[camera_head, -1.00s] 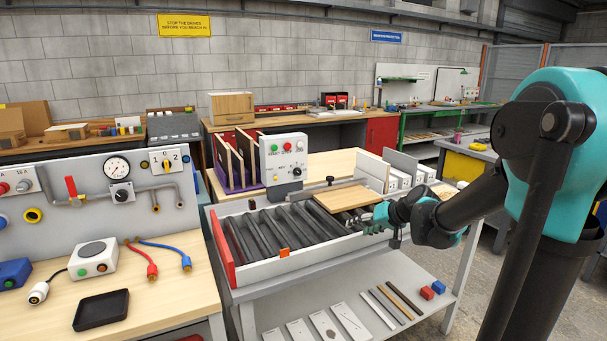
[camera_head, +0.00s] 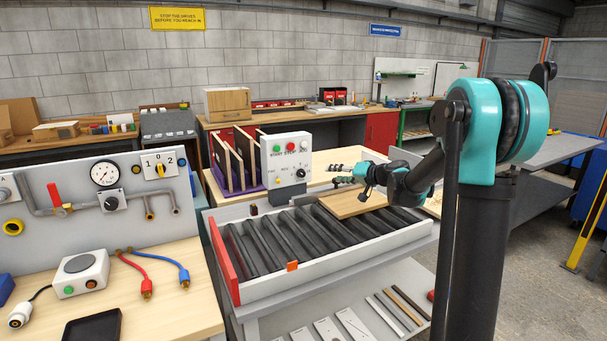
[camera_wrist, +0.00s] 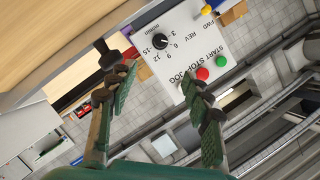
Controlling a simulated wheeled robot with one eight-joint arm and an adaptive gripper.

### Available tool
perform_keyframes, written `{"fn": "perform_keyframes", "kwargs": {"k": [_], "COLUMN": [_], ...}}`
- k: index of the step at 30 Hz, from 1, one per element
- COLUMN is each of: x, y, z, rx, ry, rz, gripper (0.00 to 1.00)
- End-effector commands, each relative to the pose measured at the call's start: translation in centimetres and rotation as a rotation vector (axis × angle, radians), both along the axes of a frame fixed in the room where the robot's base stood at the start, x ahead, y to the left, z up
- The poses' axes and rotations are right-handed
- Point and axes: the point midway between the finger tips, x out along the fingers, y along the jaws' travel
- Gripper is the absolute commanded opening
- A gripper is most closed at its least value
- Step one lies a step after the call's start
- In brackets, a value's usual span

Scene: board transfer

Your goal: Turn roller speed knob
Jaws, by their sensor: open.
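The roller speed knob (camera_head: 301,173) is a round black knob on the white control box (camera_head: 285,153) behind the conveyor. In the wrist view the knob (camera_wrist: 160,42) has a white pointer mark and a printed scale from 3 to 15 m/min. My gripper (camera_head: 347,178) is open and empty, to the right of the box, over the far side of the conveyor. In the wrist view my gripper (camera_wrist: 155,84) has its two green-padded fingers apart. The knob shows beyond the gap between them, with neither finger seen touching it.
A green button (camera_wrist: 220,60), a red button (camera_wrist: 203,74) and a yellow selector (camera_wrist: 209,11) share the panel. A wooden board (camera_head: 352,203) lies on the black rollers (camera_head: 265,240) below my gripper. Slotted racks (camera_head: 235,155) stand left of the box.

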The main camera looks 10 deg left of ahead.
Motion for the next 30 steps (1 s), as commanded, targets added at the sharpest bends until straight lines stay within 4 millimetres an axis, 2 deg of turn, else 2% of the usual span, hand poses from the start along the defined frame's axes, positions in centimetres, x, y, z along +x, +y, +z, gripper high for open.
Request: {"fn": "perform_keyframes", "kwargs": {"k": [5,21,30], "x": [1.5,7.9,10.0], "y": [2.0,9.8,12.3], "z": [-0.7,-3.6,-4.5], "rx": [0.0,-0.002,-0.002], "ry": [0.001,0.001,0.001], "rz": [0.003,0.002,0.001], "gripper": [0.5,0.5,0.5]}}
